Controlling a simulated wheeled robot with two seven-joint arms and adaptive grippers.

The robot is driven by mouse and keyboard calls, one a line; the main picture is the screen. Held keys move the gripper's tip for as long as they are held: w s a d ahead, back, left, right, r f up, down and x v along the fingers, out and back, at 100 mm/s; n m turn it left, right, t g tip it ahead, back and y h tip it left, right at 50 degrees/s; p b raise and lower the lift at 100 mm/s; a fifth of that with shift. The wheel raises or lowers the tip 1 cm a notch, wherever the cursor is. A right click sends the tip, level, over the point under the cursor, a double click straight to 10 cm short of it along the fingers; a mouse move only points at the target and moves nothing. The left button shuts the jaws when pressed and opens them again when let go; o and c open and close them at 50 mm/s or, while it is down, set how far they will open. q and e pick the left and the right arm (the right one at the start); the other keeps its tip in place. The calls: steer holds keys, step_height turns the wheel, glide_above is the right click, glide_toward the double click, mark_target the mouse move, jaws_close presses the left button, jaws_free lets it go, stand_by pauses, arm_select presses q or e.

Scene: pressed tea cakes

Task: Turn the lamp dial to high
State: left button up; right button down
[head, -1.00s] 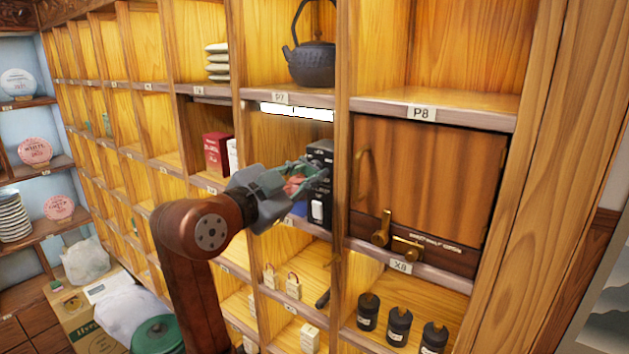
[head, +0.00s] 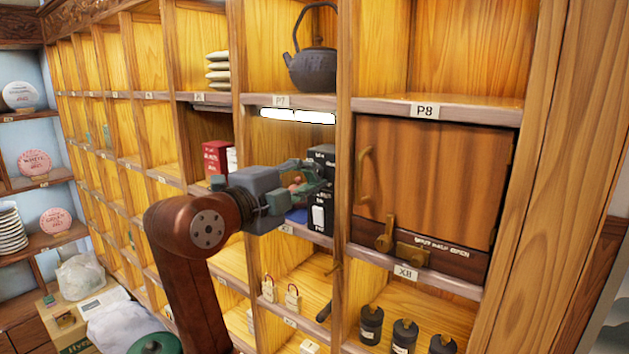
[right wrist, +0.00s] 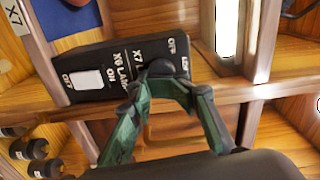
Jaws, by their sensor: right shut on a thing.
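The black lamp control box (head: 319,213) stands in the compartment under label P7, partly hidden by my right gripper (head: 312,174). In the right wrist view the box (right wrist: 92,62) shows a white rocker switch (right wrist: 87,80) and lettering that reads X7 LAMP, ON and OFF. A round black dial (right wrist: 160,68) sits at the tips of my right gripper (right wrist: 160,88), whose green fingers are shut on it. The dial's pointer and setting cannot be made out. The lamp strip (head: 297,116) above the box glows white. My left gripper is not in view.
To the right is a closed wooden door (head: 430,185) with brass handle and latch. A red box (head: 215,157) stands left of my gripper. A dark kettle (head: 313,68) is above, padlocks (head: 292,296) and black jars (head: 404,336) below. Wooden dividers closely frame the compartment.

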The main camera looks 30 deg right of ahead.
steer(key=shift+w+a+r+m+t, duration=0.15)
steer(key=shift+r+m+t, duration=0.15)
steer(key=shift+r, duration=0.2)
steer(key=c, duration=2.2)
jaws_free()
steer(key=shift+o, duration=1.3)
steer(key=shift+w+a+f, duration=0.1)
steer(key=shift+w+f, duration=0.1)
steer(key=v, duration=1.2)
steer(key=shift+a, duration=0.2)
steer(key=shift+w+d, duration=0.1)
